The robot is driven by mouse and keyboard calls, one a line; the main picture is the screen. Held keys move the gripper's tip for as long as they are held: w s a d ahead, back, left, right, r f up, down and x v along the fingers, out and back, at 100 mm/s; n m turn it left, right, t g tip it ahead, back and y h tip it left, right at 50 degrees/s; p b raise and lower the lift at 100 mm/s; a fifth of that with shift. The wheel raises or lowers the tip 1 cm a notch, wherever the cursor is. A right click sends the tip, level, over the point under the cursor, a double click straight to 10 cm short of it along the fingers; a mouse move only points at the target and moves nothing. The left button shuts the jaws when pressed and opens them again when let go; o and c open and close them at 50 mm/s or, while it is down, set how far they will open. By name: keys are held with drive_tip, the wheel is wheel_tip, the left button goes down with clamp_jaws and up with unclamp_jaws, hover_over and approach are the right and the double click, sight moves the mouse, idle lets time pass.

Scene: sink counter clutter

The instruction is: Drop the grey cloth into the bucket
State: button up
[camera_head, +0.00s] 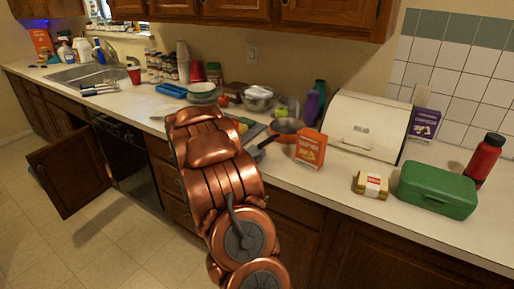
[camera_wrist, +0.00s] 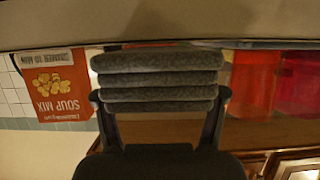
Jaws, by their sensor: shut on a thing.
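The grey cloth (camera_wrist: 158,80), folded in several layers, is held between the two dark fingers of my gripper (camera_wrist: 160,104) in the wrist view. The fingers press on its left and right ends. In the head view my copper-coloured arm stands in the middle, and my gripper and the cloth are hidden behind it. I cannot make out a bucket in either view. A red-orange, partly see-through thing (camera_wrist: 252,82) stands right of the cloth in the wrist view, cut by the edges; I cannot tell what it is.
A soup mix box (camera_wrist: 55,85) shows left of the cloth; an orange box (camera_head: 310,149) stands on the counter (camera_head: 330,176). A white bread bin (camera_head: 365,125), green case (camera_head: 437,190), red bottle (camera_head: 485,158) and pan (camera_head: 286,126) crowd the right. A cabinet door (camera_head: 68,172) hangs open.

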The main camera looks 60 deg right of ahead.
sight(256, 148)
drive_tip(key=d+p, duration=0.1)
drive_tip(key=d, duration=0.4)
drive_tip(key=shift+d, duration=0.3)
drive_tip(key=shift+w+a+p, duration=0.1)
drive_tip(key=shift+a+p, duration=0.05)
drive_tip(key=shift+p, duration=0.2)
drive_tip(key=shift+f, duration=0.2)
drive_tip(key=o, duration=1.4)
drive_tip(key=shift+r, duration=0.1)
drive_tip(key=b+v, duration=0.2)
drive_tip(key=v, duration=1)
drive_tip(key=shift+r, duration=0.1)
